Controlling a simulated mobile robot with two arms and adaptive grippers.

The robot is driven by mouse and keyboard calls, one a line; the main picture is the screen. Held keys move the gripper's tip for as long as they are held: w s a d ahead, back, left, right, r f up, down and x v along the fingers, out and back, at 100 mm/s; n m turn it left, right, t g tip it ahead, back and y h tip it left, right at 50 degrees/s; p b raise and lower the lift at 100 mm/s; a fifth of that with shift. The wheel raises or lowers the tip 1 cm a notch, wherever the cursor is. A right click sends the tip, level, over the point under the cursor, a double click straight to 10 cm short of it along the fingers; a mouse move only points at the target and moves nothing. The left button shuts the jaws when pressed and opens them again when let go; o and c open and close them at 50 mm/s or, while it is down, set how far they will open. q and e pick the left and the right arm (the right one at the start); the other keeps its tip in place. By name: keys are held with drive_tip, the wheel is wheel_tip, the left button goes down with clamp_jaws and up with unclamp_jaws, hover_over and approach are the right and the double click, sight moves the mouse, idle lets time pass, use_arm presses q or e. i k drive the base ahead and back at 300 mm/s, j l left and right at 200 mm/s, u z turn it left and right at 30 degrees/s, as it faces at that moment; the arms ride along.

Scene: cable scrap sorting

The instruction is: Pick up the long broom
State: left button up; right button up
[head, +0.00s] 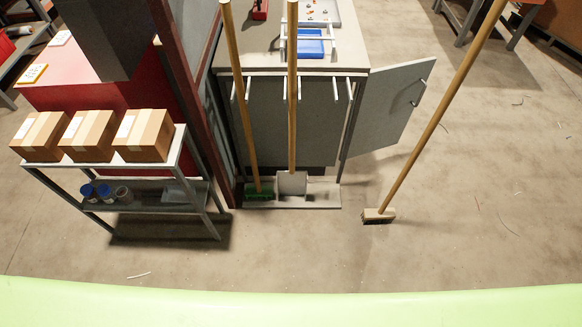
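A long broom (437,113) with a wooden handle and a pale wooden head (378,215) with dark bristles stands on the floor at right of centre. Its handle slants up to the right and leaves the top of the head view, so what supports it is hidden. A second broom (242,100) with a green head (259,190) stands upright at the cabinet front. Beside it is another long-handled tool (292,95) with a grey, flat head (292,183). Neither of my grippers is in view.
The cabinet (355,58) has pegs at its front, a low base tray (325,196) and an open door (388,105) left of the broom. A metal shelf (150,205) with several cardboard boxes stands left. Floor right of the broom is mostly clear, with scattered cable scraps.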

sight(497, 8)
drive_tip(key=z, duration=1.05)
